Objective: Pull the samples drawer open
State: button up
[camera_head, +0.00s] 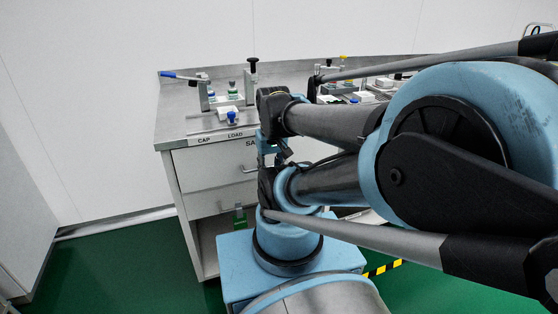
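The upper drawer (212,168) is a light front below the bench top, marked with letters starting "SA"; my arm covers the rest of the label. It looks closed, flush with the cabinet. A metal bar handle (249,170) shows on it, just left of my arm. My gripper (282,156) seems to be the dark parts at the end of my arm, beside the handle in the picture. The arm largely hides its fingers, so I cannot tell their opening or whether they touch the drawer.
A second drawer front (204,203) lies below, with an open space under it. The metal bench top (190,123) carries a blue-handled lever (180,75), a green bottle (233,88) and small fixtures. A white wall stands behind. Green floor (120,265) is clear at left.

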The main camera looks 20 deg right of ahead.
aim_at(210, 165)
jog(key=z, duration=0.3)
jog(key=k, duration=1.8)
jog(key=u, duration=0.9)
jog(key=i, duration=1)
